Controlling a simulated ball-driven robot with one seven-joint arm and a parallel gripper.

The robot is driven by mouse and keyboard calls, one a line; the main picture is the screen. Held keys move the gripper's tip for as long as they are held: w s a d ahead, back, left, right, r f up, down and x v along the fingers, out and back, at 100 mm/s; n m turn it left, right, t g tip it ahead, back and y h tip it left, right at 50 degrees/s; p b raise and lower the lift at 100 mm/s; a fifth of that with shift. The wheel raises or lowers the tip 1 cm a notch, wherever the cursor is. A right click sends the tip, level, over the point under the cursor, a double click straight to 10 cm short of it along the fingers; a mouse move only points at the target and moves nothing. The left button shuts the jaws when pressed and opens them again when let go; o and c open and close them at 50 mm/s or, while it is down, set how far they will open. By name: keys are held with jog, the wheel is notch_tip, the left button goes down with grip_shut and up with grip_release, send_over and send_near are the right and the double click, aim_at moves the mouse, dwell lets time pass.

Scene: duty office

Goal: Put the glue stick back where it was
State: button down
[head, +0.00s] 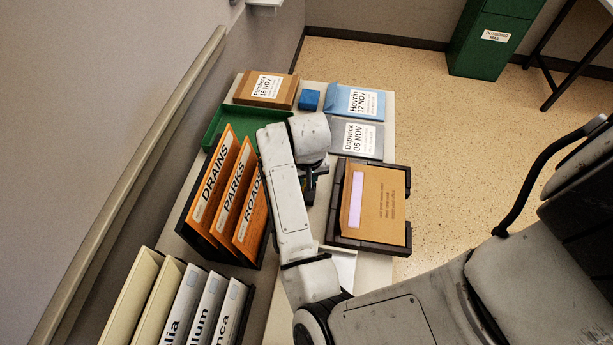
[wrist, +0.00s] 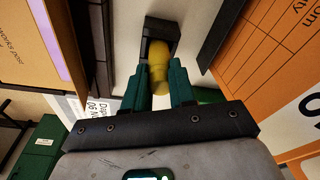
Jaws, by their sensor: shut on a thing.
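In the wrist view the glue stick (wrist: 158,66) is a yellow, rounded stick between the two green fingers of my gripper (wrist: 160,88), which is shut on it. Its far end overlaps a small dark holder (wrist: 160,30) on the pale table top. I cannot tell whether the stick is inside the holder or above it. In the head view my gripper (head: 311,186) is partly hidden under my arm, between the orange folders and the dark tray. The glue stick is hidden there.
Orange folders (head: 232,190) stand upright left of my arm in a dark rack. A dark tray (head: 334,214) with a brown folder lies to the right. Behind are a green tray (head: 214,126), a blue block (head: 309,100) and labelled packets (head: 356,140). Free table space is narrow.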

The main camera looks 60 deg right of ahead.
jog(key=shift+f, duration=0.2)
jog(key=shift+f, duration=0.2)
jog(key=c, duration=0.9)
grip_release()
jog(key=r, duration=0.4)
jog(key=a+r, duration=0.1)
jog(key=r, duration=0.3)
jog(key=s+r, duration=0.1)
jog(key=r, duration=0.3)
jog(key=shift+s+a+r, duration=0.1)
jog(key=shift+a+r, duration=0.05)
